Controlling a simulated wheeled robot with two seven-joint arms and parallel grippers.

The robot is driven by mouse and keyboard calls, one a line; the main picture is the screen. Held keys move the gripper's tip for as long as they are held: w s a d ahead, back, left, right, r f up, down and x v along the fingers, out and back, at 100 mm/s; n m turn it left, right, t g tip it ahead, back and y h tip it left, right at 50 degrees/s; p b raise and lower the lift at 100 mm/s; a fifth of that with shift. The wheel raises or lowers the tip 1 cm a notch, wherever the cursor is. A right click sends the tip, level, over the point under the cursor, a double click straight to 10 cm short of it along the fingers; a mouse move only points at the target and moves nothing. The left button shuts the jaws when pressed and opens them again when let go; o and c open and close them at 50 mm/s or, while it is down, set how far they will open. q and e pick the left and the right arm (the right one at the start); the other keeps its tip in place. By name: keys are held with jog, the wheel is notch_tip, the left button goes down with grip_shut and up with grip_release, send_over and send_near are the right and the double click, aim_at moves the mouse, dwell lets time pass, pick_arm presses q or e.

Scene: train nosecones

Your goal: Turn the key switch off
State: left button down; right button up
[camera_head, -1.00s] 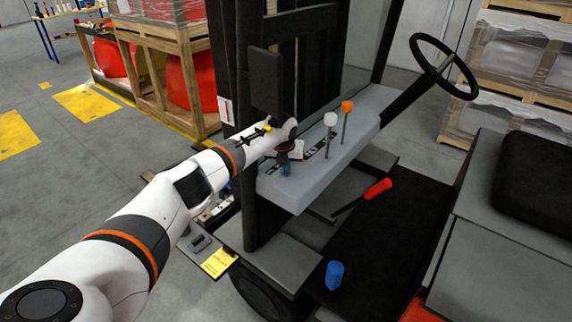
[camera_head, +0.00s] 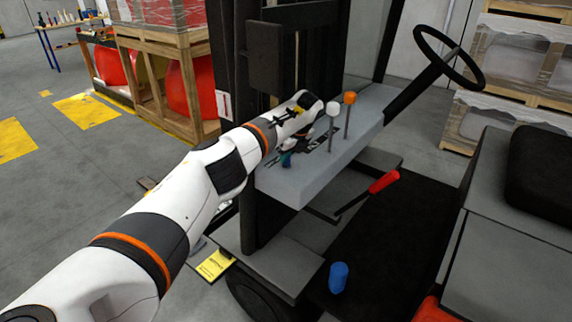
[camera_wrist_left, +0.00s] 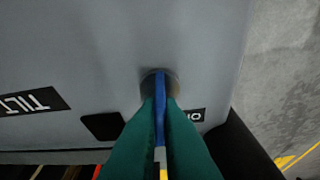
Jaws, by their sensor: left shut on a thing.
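The key switch sits on the grey console (camera_head: 300,188) of the forklift. In the left wrist view its blue key (camera_wrist_left: 160,108) stands in a dark round socket (camera_wrist_left: 148,88). My left gripper (camera_wrist_left: 160,115) has its two teal fingers closed on either side of the blue key. A black label with white letters, partly hidden by a finger, is beside the socket. In the head view my left gripper (camera_head: 287,159) is at the near left part of the console, and the key itself is too small to make out. My right gripper is not in view.
A white-knobbed lever (camera_head: 333,110) and an orange-knobbed lever (camera_head: 349,98) stand close right of my left wrist. A black steering wheel (camera_head: 449,57) is farther right. A red-handled lever (camera_head: 384,182) is below the console. The black mast (camera_head: 264,85) rises behind my left arm.

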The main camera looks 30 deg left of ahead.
pick_arm(q)
jog(key=shift+n+g+b, duration=0.4)
jog(key=shift+n+b, duration=0.6)
jog(key=shift+b, duration=0.1)
jog(key=c, duration=1.6)
grip_release()
jog(key=shift+d+r+b, duration=0.25)
jog(key=shift+r+b, duration=0.15)
jog(key=shift+r, duration=0.2)
jog(key=shift+d+r+b, duration=0.35)
jog(key=shift+r+b, duration=0.05)
jog(key=shift+r, duration=0.2)
jog(key=d+b, duration=0.3)
jog(key=d, duration=0.9)
jog(key=shift+s+r, duration=0.25)
jog(key=shift+s, duration=0.15)
